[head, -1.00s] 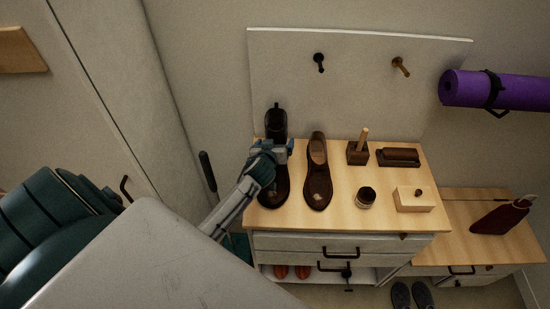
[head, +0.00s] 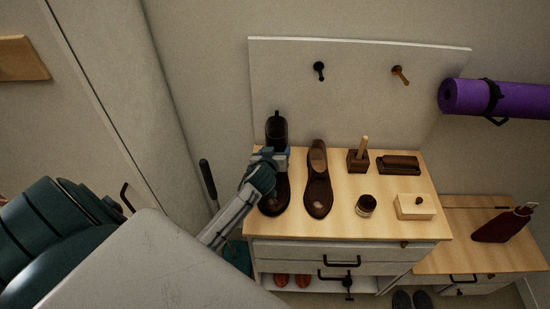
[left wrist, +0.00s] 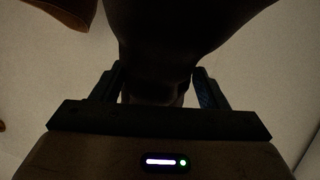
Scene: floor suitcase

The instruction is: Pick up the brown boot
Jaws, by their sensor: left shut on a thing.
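The brown boot (head: 276,132), very dark in this light, is at the left end of the light wooden cabinet top (head: 340,229), its shaft toward the wall and its toe toward the front. My left gripper (head: 270,158) reaches in from the left and is shut on the boot around its middle, hiding that part. In the left wrist view the dark boot (left wrist: 160,45) fills the space between the two fingers (left wrist: 157,90). I cannot tell whether the boot is clear of the top. My right gripper is not in view.
A brown shoe (head: 318,185) stands close to the boot's right. Further right are a brush in a block (head: 358,160), a dark brush (head: 398,164), a small jar (head: 366,205) and a pale box (head: 414,206). A backboard with pegs (head: 360,90) stands behind.

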